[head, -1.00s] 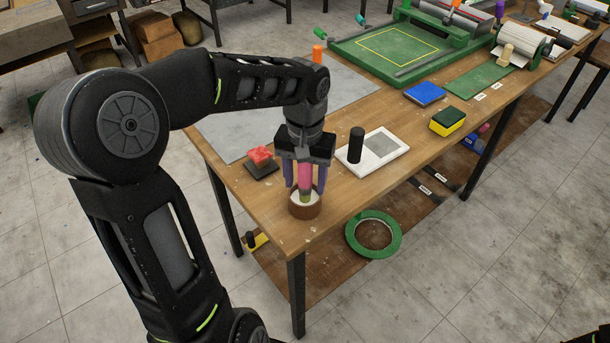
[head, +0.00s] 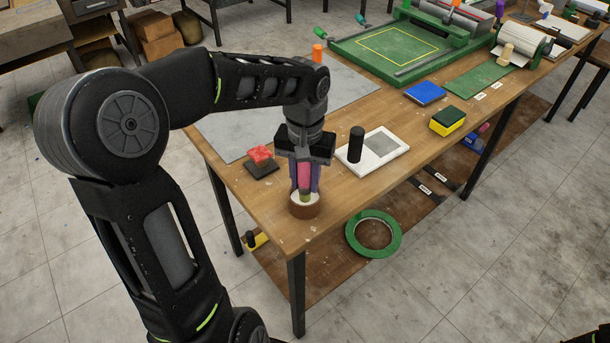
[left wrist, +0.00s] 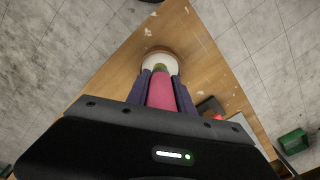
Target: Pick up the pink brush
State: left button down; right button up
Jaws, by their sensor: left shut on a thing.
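The pink brush (head: 305,178) stands upright with its lower end at a round brown pot with a white top (head: 304,208) near the table's front left corner. My left gripper (head: 305,186) points straight down and its purple fingers are shut on the brush's pink handle. In the left wrist view the pink brush (left wrist: 161,92) lies between the two fingers, with the pot (left wrist: 160,60) just beyond. The brush's tip is hidden in or behind the pot's rim. My right gripper is not in view.
A red-topped block (head: 261,161) stands left of the gripper. A white board with a black cylinder (head: 357,145) is close on the right. Farther back are a blue pad (head: 425,93), a yellow-green sponge (head: 447,121) and a green press bed (head: 390,50). A green ring (head: 373,233) lies below.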

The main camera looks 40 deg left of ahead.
pick_arm(q)
jog(key=shift+r, duration=0.1)
notch_tip(320, 180, up, 10)
jog(key=shift+f+b, duration=0.1)
jog(key=shift+b, duration=0.4)
dwell(0.7)
